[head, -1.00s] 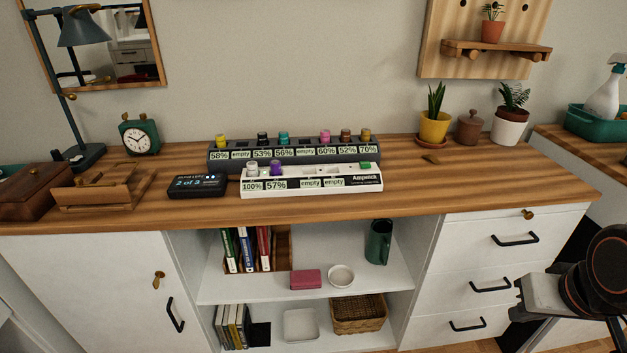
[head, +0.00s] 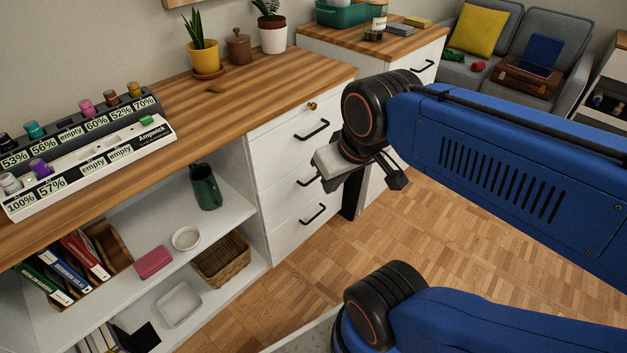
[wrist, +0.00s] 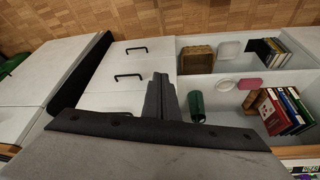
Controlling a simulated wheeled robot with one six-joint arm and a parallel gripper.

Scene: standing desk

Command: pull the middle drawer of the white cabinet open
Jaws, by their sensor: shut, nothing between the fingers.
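The white cabinet (head: 290,215) has a stack of three drawers with black bar handles, and all look shut. The middle drawer (head: 283,195) has its handle (head: 307,181) partly behind my gripper in the head view. In the upside-down wrist view the middle drawer's handle (wrist: 128,76) shows clear, left of my gripper's fingers. My gripper (wrist: 159,82) is shut and empty, apart from the handle. In the head view my gripper (head: 334,168) is in front of the drawers' right side, its fingertips mostly hidden.
Bare parquet floor (head: 300,290) lies in front.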

